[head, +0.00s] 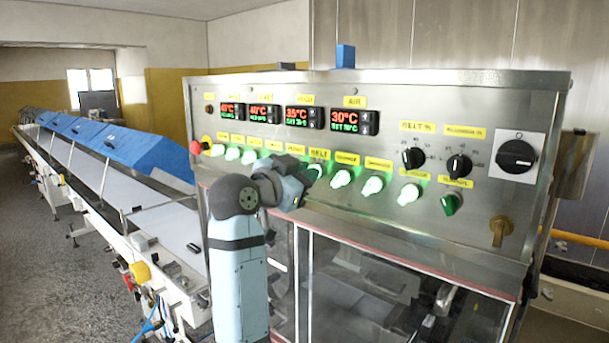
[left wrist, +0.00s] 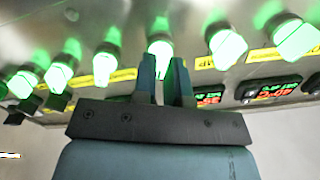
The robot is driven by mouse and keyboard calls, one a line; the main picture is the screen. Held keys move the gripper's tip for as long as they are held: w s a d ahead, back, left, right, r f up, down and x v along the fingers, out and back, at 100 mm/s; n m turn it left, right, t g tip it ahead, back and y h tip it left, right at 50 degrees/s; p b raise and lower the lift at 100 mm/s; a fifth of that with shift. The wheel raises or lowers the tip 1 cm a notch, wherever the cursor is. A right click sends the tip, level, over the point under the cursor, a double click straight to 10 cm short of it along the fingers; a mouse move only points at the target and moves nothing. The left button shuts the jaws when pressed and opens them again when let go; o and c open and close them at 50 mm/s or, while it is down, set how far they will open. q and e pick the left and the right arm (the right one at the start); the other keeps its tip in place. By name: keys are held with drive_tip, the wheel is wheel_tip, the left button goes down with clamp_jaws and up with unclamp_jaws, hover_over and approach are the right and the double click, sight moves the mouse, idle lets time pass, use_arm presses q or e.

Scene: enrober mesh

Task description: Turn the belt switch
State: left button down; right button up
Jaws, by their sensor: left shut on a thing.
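The belt switch (head: 316,169) is a green-lit knob under the yellow BELT label (head: 319,154), in the lower row of the steel control panel. My left gripper (head: 304,179) reaches it from below left and partly hides it. In the left wrist view the two fingers of the gripper (left wrist: 162,70) stand on either side of the lit knob (left wrist: 159,45), shut on it. How far the knob is turned is hard to tell behind the fingers and glare. My right gripper is not in view.
Other green-lit knobs (head: 343,178) stand close on both sides. Red displays (head: 302,118) sit above. Black dials (head: 412,158) and a larger black rotary switch (head: 515,155) are at the right. A long conveyor (head: 150,218) with blue covers (head: 140,150) runs off at the left.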

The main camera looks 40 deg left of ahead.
use_arm(q)
drive_tip(key=n, duration=1)
drive_tip(key=shift+a, duration=0.1)
drive_tip(key=shift+n, duration=0.3)
idle(0.3)
drive_tip(key=c, duration=1.2)
unclamp_jaws()
drive_tip(key=shift+o, duration=0.2)
